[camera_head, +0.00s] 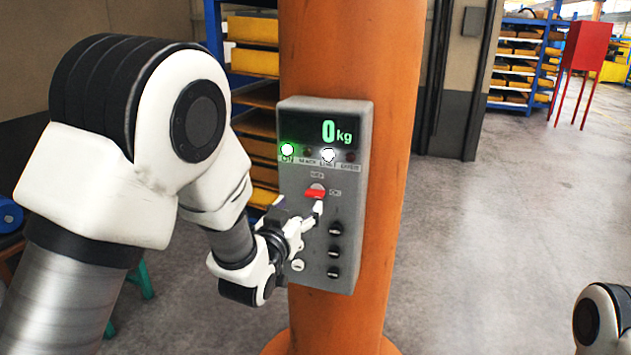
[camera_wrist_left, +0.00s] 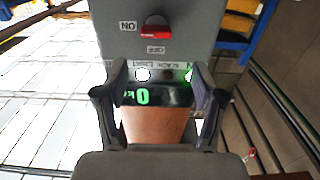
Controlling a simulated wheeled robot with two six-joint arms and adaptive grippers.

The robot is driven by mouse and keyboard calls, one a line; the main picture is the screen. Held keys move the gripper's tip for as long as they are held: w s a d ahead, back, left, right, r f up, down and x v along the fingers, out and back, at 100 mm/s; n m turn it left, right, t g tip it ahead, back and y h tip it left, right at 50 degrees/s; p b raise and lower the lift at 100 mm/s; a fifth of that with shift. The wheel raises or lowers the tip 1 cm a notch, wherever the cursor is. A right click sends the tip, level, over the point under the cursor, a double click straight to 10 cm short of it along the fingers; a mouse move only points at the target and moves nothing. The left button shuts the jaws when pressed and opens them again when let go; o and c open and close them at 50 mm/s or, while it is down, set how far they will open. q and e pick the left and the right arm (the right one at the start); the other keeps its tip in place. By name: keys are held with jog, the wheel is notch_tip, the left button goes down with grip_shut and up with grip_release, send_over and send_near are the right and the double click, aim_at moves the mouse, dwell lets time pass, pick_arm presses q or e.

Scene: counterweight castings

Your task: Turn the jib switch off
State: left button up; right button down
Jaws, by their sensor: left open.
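The jib switch (camera_head: 315,194) is a red handle on a round grey knob on the grey control box (camera_head: 290,215). Its handle lies level, with an ON label to its right and what looks like OFF above it. In the left wrist view, where the box appears upside down, the switch (camera_wrist_left: 155,32) has ON at its left and OFF below it. My left gripper (camera_head: 312,217) is open, just below the switch in the head view. In the wrist view its fingers (camera_wrist_left: 158,70) are spread, with the switch beyond the tips; I see no contact. My right gripper is out of view.
The box is mounted on an orange column (camera_head: 388,150). Its display reads 0 kg, with a green lamp (camera_head: 287,149) and a white lamp (camera_head: 328,155) lit. Several dark knobs (camera_head: 335,229) sit below the switch.

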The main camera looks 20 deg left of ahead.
aim_at(313, 195)
pick_arm(q)
jog(key=w, duration=0.2)
jog(key=w+d+p, duration=0.1)
jog(key=w, duration=0.2)
jog(key=w+f+p, duration=0.1)
jog(key=w, duration=0.2)
jog(key=shift+d, duration=0.2)
jog(key=shift+w+a, duration=0.1)
jog(key=shift+s+a+r, duration=0.15)
jog(key=shift+s+a, duration=0.15)
jog(key=shift+s, duration=0.05)
jog(key=shift+w+d, duration=0.15)
jog(key=shift+w, duration=0.05)
jog(key=c, duration=1.1)
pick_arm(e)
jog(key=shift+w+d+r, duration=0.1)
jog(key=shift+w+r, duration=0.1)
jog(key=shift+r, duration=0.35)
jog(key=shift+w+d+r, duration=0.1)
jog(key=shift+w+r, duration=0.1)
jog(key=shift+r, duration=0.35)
